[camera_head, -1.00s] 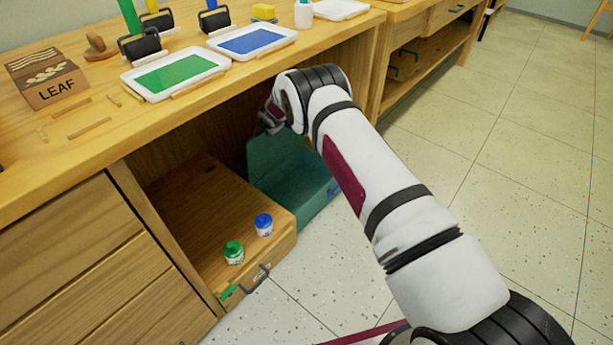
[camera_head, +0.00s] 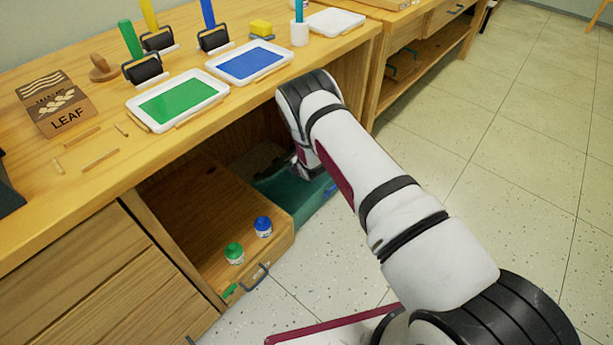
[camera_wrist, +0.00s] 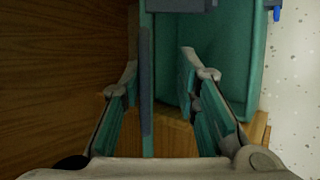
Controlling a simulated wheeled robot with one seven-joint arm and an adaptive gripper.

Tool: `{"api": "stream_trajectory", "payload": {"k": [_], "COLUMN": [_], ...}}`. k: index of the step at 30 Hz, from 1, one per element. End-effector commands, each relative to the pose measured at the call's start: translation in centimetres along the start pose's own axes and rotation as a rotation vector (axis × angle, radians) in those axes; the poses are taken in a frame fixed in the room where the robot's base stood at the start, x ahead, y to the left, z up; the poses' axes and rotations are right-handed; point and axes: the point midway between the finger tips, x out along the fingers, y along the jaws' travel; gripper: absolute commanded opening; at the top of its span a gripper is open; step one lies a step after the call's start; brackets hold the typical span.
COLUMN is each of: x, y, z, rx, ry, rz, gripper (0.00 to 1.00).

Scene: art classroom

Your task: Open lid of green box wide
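The green box (camera_head: 312,208) sits low in the open bay under the table, to the right of a wooden drawer box. In the wrist view, its hollow inside (camera_wrist: 220,60) shows at right. Its lid (camera_wrist: 147,90) shows there as a thin upright strip left of the hollow. My gripper (camera_wrist: 160,62) is open, with its two fingers apart and the lid's edge between them. I cannot tell whether either finger touches the lid. In the head view, my gripper (camera_head: 302,170) is mostly hidden by my arm, and the lid's angle is unclear.
The wooden drawer box (camera_head: 215,215) carries a green jar (camera_head: 234,253) and a blue jar (camera_head: 263,227). The tabletop above holds a green paint tray (camera_head: 178,101) and a blue paint tray (camera_head: 248,62). The floor (camera_head: 490,170) at right is clear.

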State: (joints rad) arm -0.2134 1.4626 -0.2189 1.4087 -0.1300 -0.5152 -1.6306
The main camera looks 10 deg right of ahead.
Motion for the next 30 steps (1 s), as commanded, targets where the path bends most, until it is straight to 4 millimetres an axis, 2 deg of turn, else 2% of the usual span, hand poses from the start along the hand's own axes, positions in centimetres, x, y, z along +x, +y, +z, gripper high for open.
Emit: {"api": "stream_trajectory", "payload": {"k": [3, 9, 14, 25, 26, 29, 30], "x": [0.3, 1.2, 1.7, 1.8, 1.8, 1.8, 1.7], "y": [-2.4, -5.0, -5.9, -6.0, -6.0, -5.9, -5.8], "z": [0.0, -0.5, -0.7, -0.7, -0.7, -0.5, -0.2], "rx": [0.005, 0.022, 0.037, 0.042, 0.042, 0.058, 0.079], "ry": [0.000, 0.002, 0.003, 0.002, 0.002, -0.001, -0.004], "rz": [0.000, 0.046, 0.090, 0.107, 0.107, 0.101, 0.093], "gripper": [0.28, 0.28, 0.28, 0.28, 0.24, 0.01, 0.00]}}
